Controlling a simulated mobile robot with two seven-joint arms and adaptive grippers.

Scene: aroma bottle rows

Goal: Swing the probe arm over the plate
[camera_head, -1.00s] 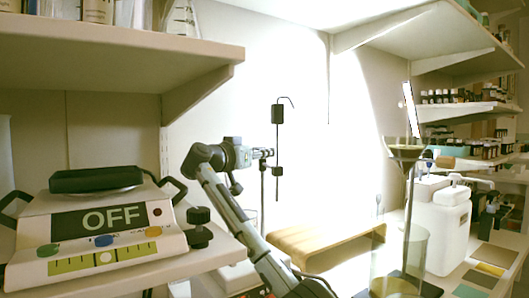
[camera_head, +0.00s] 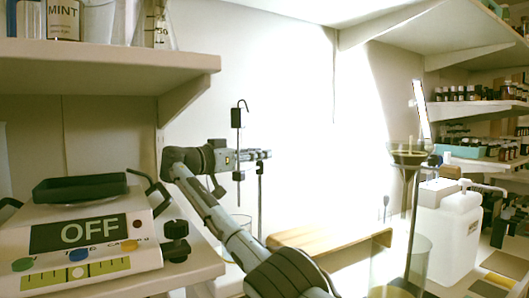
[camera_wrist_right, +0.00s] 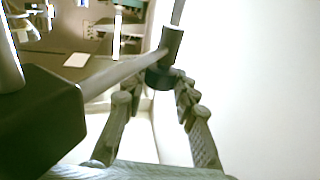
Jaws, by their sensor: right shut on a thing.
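The hotplate (camera_head: 88,235) sits at the left, its display reading OFF, with a dark square pan (camera_head: 80,187) on its top. The probe arm (camera_head: 237,117) shows as a thin hooked rod with a black block, beside an upright stand rod (camera_head: 260,200). It hangs to the right of the plate, not over it. My right gripper (camera_head: 256,155) is shut on part of the probe arm; the exact contact is hard to see. In the right wrist view, the fingers (camera_wrist_right: 158,92) flank a dark cylinder (camera_wrist_right: 172,42) and a pale bar (camera_wrist_right: 125,75). My left gripper is out of view.
A shelf (camera_head: 110,50) with bottles overhangs the hotplate. A wooden bench-like stand (camera_head: 330,238), a glass funnel (camera_head: 408,158) and a white jug (camera_head: 447,230) stand to the right. Bottle shelves line the far right.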

